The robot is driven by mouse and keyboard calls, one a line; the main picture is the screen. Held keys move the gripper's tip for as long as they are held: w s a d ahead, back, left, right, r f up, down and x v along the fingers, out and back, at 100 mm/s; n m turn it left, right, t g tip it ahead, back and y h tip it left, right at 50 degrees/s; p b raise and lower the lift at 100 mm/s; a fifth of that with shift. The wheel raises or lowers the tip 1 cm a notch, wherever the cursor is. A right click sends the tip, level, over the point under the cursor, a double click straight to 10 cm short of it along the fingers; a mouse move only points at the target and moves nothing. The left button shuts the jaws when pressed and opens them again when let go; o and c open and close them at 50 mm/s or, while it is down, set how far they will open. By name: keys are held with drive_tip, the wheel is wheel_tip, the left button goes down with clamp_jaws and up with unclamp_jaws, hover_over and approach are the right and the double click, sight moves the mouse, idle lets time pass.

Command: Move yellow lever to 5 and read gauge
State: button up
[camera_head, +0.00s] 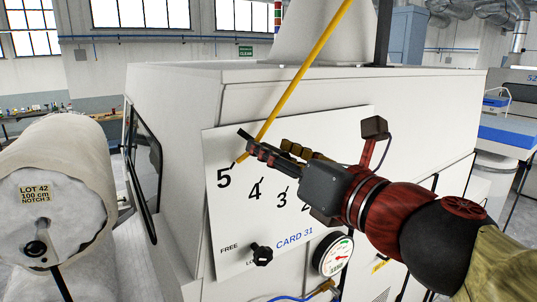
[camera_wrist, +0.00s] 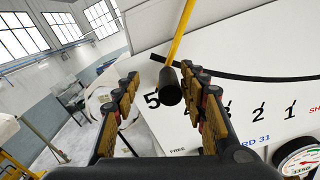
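The yellow lever (camera_head: 300,78) slants down across the white numbered panel (camera_head: 228,200), its lower end beside the 5. In the wrist view the lever (camera_wrist: 181,30) ends in a black grip (camera_wrist: 170,86) at the left end of the dark curved slot, near the 5. My gripper (camera_head: 272,149) is at the lever's lower end. Its fingers are open, one on each side of the black grip, with gaps showing. The round gauge (camera_head: 333,256) is at the panel's lower right; it is partly cut off in the wrist view (camera_wrist: 299,160). Its needle is too small to read.
A black knob (camera_head: 262,254) sits by the FREE label below the numbers. A large roll (camera_head: 50,190) marked LOT 42 stands at the left, near an open dark-framed door (camera_head: 145,170). My arm covers the panel's right part.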

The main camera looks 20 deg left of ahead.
drive_tip(key=v, duration=1.1)
drive_tip(key=shift+s+f, duration=0.25)
drive_tip(key=s+d+f+n+g+h+b, duration=0.1)
drive_tip(key=d+f+n+g+h+b, duration=0.15)
drive_tip(key=f+n, duration=0.8)
drive_tip(key=s+d+f+n+g+h+b, duration=0.1)
drive_tip(key=f+n+h, duration=0.2)
drive_tip(key=f+n, duration=0.75)
drive_tip(key=s+d+f+n+h+b, duration=0.1)
drive_tip(key=d+f+b, duration=0.6)
drive_tip(key=f, duration=0.7)
drive_tip(key=s+d+f+n+g+h+b, duration=0.1)
drive_tip(key=d+f+n+h+b, duration=0.3)
drive_tip(key=f, duration=1.1)
drive_tip(key=s+d+f+n+g+h+b, duration=0.1)
drive_tip(key=s+d+f+n+h+b, duration=0.1)
drive_tip(key=d+f+b, duration=0.9)
wheel_tip(320, 180, down, 4)
drive_tip(key=n+h+b, duration=0.1)
drive_tip(key=b, duration=0.2)
drive_tip(key=shift+s+f+h+b, duration=0.2)
drive_tip(key=shift+s+h+b, duration=0.15)
drive_tip(key=shift+s, duration=0.05)
